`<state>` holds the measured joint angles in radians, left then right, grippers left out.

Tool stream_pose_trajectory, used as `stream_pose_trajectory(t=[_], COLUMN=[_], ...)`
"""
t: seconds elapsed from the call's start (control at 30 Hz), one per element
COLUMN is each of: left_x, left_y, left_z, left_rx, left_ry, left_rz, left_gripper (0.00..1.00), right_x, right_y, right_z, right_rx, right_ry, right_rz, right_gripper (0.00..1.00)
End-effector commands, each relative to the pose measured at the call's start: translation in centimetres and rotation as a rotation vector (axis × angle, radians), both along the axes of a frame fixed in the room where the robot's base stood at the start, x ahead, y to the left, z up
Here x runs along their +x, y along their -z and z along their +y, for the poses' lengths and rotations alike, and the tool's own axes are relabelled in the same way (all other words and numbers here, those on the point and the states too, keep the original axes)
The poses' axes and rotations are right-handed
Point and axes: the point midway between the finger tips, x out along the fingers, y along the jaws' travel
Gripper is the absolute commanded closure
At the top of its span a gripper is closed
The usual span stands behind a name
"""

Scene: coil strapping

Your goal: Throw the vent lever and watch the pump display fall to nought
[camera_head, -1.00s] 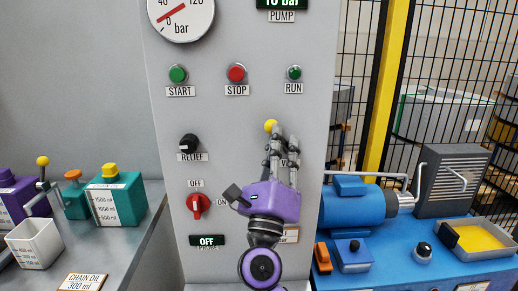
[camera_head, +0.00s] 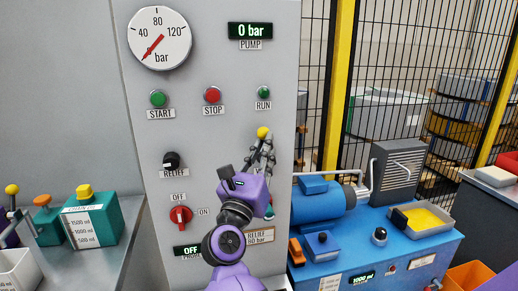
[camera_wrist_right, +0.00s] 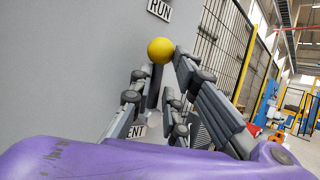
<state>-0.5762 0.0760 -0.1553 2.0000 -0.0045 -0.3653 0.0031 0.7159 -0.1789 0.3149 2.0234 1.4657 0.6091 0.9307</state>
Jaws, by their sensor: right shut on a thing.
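The vent lever's yellow ball knob (camera_head: 262,132) stands out from the grey panel below the RUN button. My right gripper (camera_head: 264,146) is shut on the vent lever, its fingers around the stem just under the knob. The right wrist view shows the yellow knob (camera_wrist_right: 161,50) at the fingertips, with the VENT label (camera_wrist_right: 136,131) partly hidden behind the fingers. The pump display (camera_head: 250,31) at the panel's top reads 0 bar. My left gripper is not in view.
A round gauge (camera_head: 159,38) has its needle near zero. The panel (camera_head: 225,140) also carries START, STOP and RUN buttons, a black relief knob (camera_head: 171,160) and a red switch (camera_head: 181,215). A blue pump unit (camera_head: 320,204) stands close on the right, before a mesh fence.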

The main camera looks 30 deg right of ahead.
Motion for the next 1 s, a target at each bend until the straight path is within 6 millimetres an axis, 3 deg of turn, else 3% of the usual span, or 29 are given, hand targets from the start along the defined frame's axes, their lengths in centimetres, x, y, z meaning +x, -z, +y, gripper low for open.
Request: stream_pose_trajectory(t=[0.03, 0.7, 0.73, 0.83, 1.0], left_x=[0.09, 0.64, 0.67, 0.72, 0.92], left_y=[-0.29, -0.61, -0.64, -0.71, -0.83], left_z=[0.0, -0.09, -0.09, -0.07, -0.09], left_rx=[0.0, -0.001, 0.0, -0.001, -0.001], left_ry=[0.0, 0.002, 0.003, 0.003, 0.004], left_rz=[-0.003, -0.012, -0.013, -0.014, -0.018], left_gripper=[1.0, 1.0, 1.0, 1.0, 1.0], right_x=[0.07, 0.01, 0.02, 0.0, -0.02], right_y=[-1.07, -0.99, -0.99, -0.92, -0.57], right_z=[0.19, -0.04, -0.03, -0.06, -0.13], right_rx=[0.005, 0.055, 0.054, 0.055, 0.059], right_ry=[-0.007, -0.008, -0.009, -0.007, -0.006], right_rz=[-0.017, -0.035, -0.035, -0.034, -0.03], right_gripper=[1.0, 1.0, 0.81, 0.68, 0.65])
